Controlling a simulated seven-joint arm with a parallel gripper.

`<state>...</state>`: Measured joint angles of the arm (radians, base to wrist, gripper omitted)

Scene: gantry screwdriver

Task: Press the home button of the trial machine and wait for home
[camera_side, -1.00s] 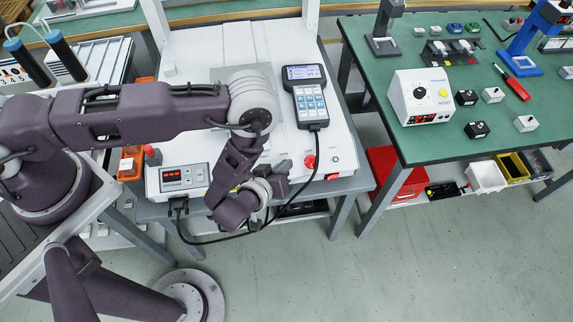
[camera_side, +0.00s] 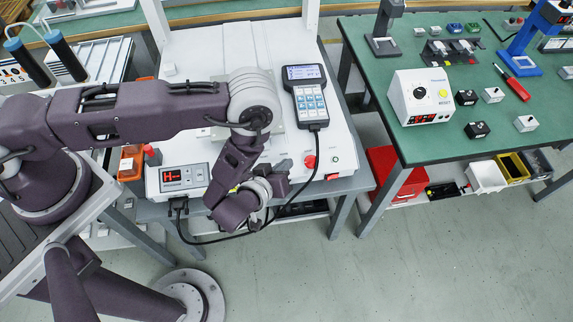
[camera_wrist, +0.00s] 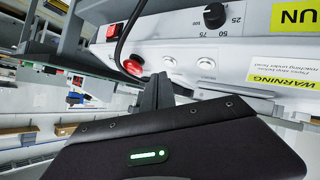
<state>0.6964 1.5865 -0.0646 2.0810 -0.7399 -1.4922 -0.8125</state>
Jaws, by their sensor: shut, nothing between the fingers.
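The trial machine (camera_side: 185,55) is a white bench unit under a gantry frame. Its red display (camera_side: 171,176) at the front left reads an H followed by dashes. In the wrist view, my gripper (camera_wrist: 158,80) is shut and empty, with its fingers up against or very close to the front panel. Two pale round buttons, one (camera_wrist: 169,62) just above the fingertips and one (camera_wrist: 206,63) to the right, sit beside a red mushroom button (camera_wrist: 133,65). I cannot tell whether the fingers touch a button. In the side view my wrist hides the front panel there.
A handheld keypad (camera_side: 308,95) lies on the machine, its cable hanging past my wrist. A red button (camera_side: 310,162) stands on the front right. A green table (camera_side: 440,145) with a white box (camera_side: 420,97) and small parts is to the right, with clear floor before it.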

